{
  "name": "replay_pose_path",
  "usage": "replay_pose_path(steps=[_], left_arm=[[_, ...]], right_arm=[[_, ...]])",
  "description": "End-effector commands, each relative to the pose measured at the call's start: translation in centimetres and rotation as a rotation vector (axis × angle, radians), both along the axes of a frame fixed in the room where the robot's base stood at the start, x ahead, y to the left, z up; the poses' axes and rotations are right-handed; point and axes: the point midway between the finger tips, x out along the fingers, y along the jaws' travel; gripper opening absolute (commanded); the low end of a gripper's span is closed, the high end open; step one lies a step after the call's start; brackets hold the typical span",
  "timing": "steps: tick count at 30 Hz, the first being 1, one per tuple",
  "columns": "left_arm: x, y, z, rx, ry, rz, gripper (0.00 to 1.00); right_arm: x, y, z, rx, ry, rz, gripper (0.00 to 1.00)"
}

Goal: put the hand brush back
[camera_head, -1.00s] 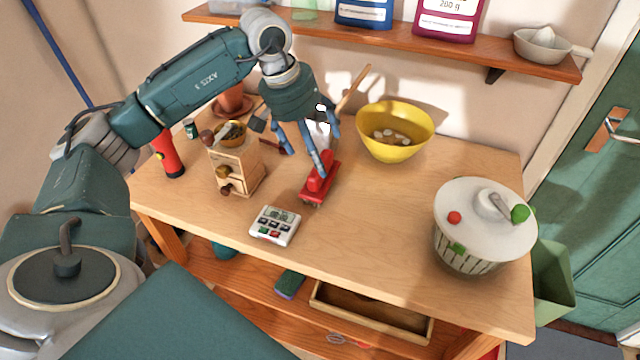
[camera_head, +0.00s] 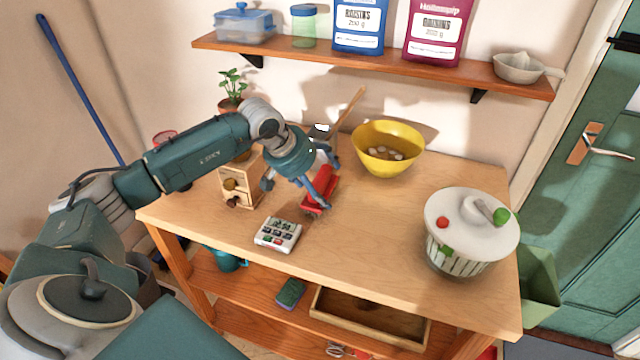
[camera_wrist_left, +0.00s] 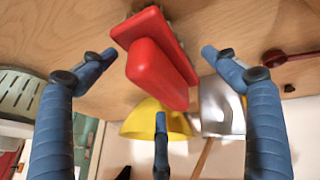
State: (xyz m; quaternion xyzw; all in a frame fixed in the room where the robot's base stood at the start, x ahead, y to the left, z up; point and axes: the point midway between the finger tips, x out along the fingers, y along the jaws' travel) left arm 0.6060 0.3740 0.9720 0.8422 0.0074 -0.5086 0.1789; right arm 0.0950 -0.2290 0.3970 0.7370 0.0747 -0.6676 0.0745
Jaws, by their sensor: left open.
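The hand brush (camera_head: 321,187) is red and lies on the wooden worktop, between the kitchen timer and the yellow bowl. In the left wrist view its red handle (camera_wrist_left: 160,75) faces me, with bristles along the far edge of its red base. My left gripper (camera_head: 298,194) is at the brush, its blue fingers spread and partly covering it. In the left wrist view the left gripper (camera_wrist_left: 158,70) has fingers on both sides of the handle and one below, with gaps showing between fingers and brush. My right gripper is out of view.
A white timer (camera_head: 278,234), a wooden grinder (camera_head: 241,184) and the yellow bowl (camera_head: 388,150) stand near the brush. A white-lidded spinner (camera_head: 470,232) stands at right. The front middle worktop is clear. A shelf (camera_head: 380,66) runs above.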

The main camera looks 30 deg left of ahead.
Motion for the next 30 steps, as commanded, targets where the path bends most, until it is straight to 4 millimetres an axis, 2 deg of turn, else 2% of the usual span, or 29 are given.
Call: replay_pose_path(steps=[1,4,8,12,14,19,21,28,29,30], left_arm=[[0.3,-0.2,-0.4,-0.003,0.004,0.000,0.87],[0.8,-0.3,-1.3,-0.002,0.001,0.000,0.87],[1.0,-0.3,-1.8,0.001,0.000,0.000,0.87],[1.0,-0.3,-1.8,0.001,0.000,0.000,0.87],[1.0,-0.3,-1.8,0.001,0.000,0.000,0.77],[1.0,-0.3,-1.8,0.001,0.000,0.000,0.43],[1.0,-0.3,-1.8,0.001,0.000,0.000,0.34],[1.0,-0.3,-1.8,0.001,0.001,0.000,0.31],[1.0,-0.3,-1.8,0.000,0.000,0.000,0.27],[1.0,-0.3,-1.8,0.001,0.000,0.000,0.27]], right_arm=[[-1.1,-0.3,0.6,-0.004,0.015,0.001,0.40],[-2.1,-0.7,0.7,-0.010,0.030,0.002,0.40],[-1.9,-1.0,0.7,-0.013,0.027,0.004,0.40],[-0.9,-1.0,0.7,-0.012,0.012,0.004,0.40],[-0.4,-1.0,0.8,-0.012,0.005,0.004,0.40],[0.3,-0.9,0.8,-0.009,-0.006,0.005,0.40],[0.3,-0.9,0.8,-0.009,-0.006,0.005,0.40],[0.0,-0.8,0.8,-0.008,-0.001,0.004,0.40],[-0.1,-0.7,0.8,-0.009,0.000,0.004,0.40],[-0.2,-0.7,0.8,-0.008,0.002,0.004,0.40]])
